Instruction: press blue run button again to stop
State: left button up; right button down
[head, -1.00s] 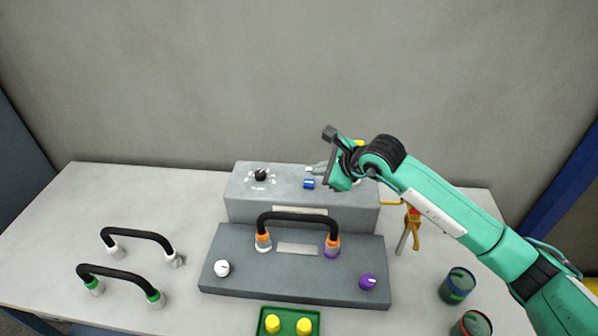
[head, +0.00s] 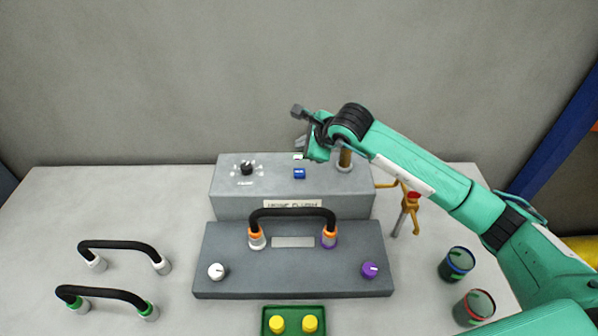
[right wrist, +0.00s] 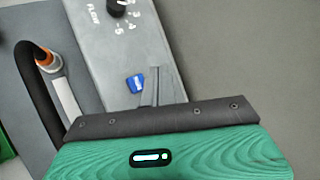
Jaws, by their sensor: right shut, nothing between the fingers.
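The blue run button (head: 299,173) is on top of the grey box (head: 240,204), right of a black dial (head: 246,168). It also shows in the right wrist view (right wrist: 135,83), uncovered, just left of the finger tips. My right gripper (head: 301,149) is over the back of the box top, just behind the button in the head view. Its fingers are shut and empty and look apart from the button; their exact height is unclear. My left gripper is not in view.
A dark panel (head: 225,287) with a black hose (head: 292,212), a white knob (head: 216,271) and a purple knob (head: 370,270) lies in front. Loose hoses (head: 125,246) lie left.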

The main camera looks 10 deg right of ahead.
send_over(303, 174)
notch_tip(303, 174, down, 4)
jog(key=shift+f+b, duration=0.1)
jog(key=shift+b, duration=0.2)
notch_tip(303, 174, down, 2)
jog(key=shift+b, duration=1)
jog(key=shift+f+b, duration=0.3)
jog(key=shift+f, duration=0.1)
pick_arm(q)
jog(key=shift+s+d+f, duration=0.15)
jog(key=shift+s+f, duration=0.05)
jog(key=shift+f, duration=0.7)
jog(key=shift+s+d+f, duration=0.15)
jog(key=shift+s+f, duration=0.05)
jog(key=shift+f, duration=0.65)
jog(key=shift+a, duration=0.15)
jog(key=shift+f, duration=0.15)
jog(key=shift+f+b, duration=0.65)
jog(key=shift+b, duration=0.2)
pick_arm(e)
jog(key=shift+f, duration=0.4)
